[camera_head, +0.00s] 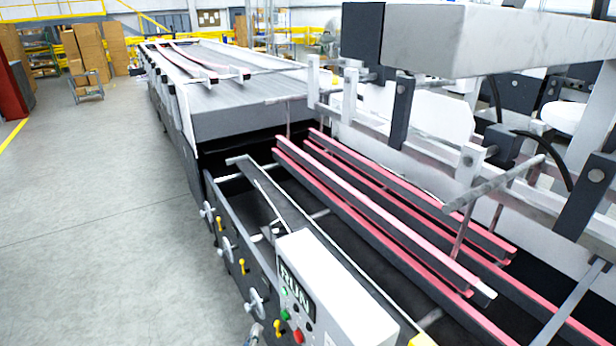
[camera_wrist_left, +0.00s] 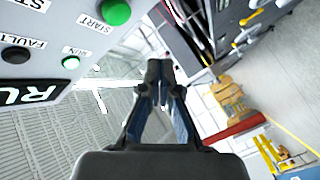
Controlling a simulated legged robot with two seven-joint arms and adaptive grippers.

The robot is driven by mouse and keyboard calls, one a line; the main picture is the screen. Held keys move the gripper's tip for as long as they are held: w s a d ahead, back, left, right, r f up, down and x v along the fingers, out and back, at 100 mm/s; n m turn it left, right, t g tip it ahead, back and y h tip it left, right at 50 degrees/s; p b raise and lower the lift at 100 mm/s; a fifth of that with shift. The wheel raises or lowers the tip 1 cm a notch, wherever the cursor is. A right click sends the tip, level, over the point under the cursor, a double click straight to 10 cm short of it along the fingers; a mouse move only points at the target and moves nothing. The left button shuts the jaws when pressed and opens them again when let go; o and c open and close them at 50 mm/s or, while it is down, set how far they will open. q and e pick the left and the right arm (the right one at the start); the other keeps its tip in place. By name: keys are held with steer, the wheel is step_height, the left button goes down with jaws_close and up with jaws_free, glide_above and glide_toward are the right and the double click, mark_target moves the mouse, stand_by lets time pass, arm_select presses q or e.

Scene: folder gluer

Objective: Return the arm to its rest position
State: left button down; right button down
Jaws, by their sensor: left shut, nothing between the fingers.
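The RUN display (camera_head: 297,290) is lit on the control box. My right gripper is in neither view.
The folder gluer's red-edged rails (camera_head: 390,215) run along the right, with a grey overhead beam (camera_head: 480,40) above. Handwheels (camera_head: 228,250) stick out of the machine's left side. The grey floor (camera_head: 90,230) left of it is clear. Cardboard boxes (camera_head: 88,45) stand far back.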

arm_select(q)
steer(key=s+a+f+m+g+y, duration=0.1)
steer(key=s+f+m+g, duration=0.3)
steer(key=f, duration=0.8)
steer(key=s+a+f+n+g, duration=0.15)
steer(key=s+f, duration=0.35)
steer(key=f, duration=0.7)
steer(key=s+a+f+m+g+y, duration=0.15)
steer(key=s+f, duration=0.35)
steer(key=f, duration=0.7)
steer(key=s+a+f+m+g, duration=0.1)
steer(key=s+f, duration=0.5)
steer(key=s, duration=0.6)
steer(key=s+a+f+m+g, duration=0.1)
steer(key=s+f+m+g, duration=0.2)
steer(key=s, duration=0.9)
steer(key=s+f+m+g, duration=0.2)
steer(key=s+f+g, duration=0.2)
steer(key=s+f, duration=0.6)
steer(key=s, duration=0.3)
steer(key=shift+a+f+g, duration=0.35)
steer(key=shift+a+g, duration=0.05)
steer(key=shift+y, duration=0.25)
